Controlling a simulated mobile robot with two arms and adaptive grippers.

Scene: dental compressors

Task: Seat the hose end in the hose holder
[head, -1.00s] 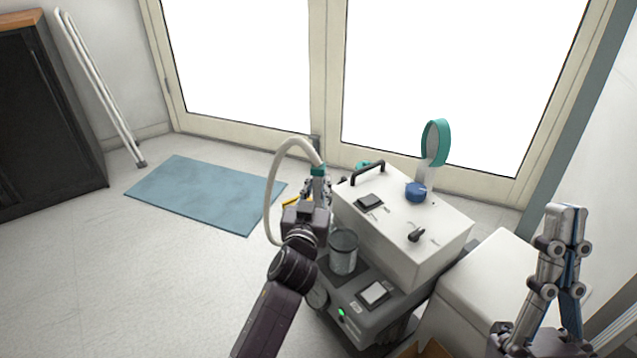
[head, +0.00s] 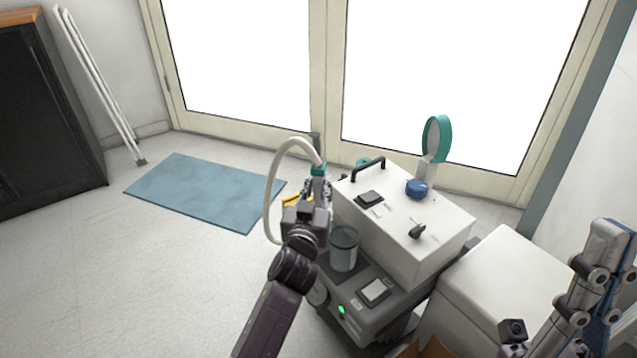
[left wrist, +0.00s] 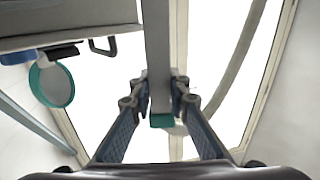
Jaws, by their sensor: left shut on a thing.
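The hose end is a grey piece with a teal collar (head: 318,171). My left gripper (head: 317,190) is shut on it beside the left side of the white machine. In the left wrist view the grey hose end (left wrist: 158,45) runs between the two fingertips (left wrist: 159,88), with the teal collar just past them. The pale hose (head: 272,185) arches up from the collar and loops down to the left. A teal ring on a pale stem (head: 437,140) stands at the machine's back; I cannot tell if it is the hose holder. My right gripper (head: 612,240) is at the right edge, away from the machine.
The white machine (head: 400,225) has a black handle, a blue knob (head: 416,188) and a clear jar (head: 343,250) at its side. A white box (head: 500,280) stands to its right. A blue mat (head: 205,192) lies on open floor at left. Glass doors are behind.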

